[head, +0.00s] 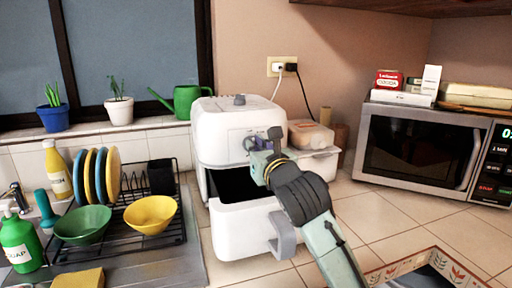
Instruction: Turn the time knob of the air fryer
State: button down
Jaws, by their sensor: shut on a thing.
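The white air fryer (220,125) stands on the counter in the middle of the head view. Its drawer (240,238) is pulled out, with a grey handle in front and a dark inside. My gripper (261,142) is at the upper front panel, shut on a small front knob. The fingers and wrist cover most of that knob, and its marking and angle cannot be read. Another grey knob (239,100) sits on top of the fryer, apart from my gripper. My arm reaches in from the lower right, over the right side of the open drawer.
A dish rack (178,228) with plates and bowls is at left. A lidded container (312,137) stands close behind my gripper. A microwave (415,150) is at right. Tiled counter (372,215) lies free between fryer and microwave; a patterned-rim basin (425,262) is at lower right.

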jog(key=shift+f+m+b, duration=0.1)
jog(key=shift+m+b, duration=0.25)
jog(key=shift+m, duration=0.05)
jog(key=m+b, duration=0.1)
jog(key=m, duration=0.1)
jog(key=m+b, duration=0.1)
jog(key=m, duration=0.2)
jog(key=m+b, duration=0.1)
jog(key=m, duration=0.2)
jog(key=shift+w+d+b, duration=0.1)
jog(key=shift+d+b, duration=0.2)
jog(key=shift+b, duration=0.05)
jog(key=shift+m, duration=0.3)
dwell(0.3)
jog(key=c, duration=1.7)
grip_release()
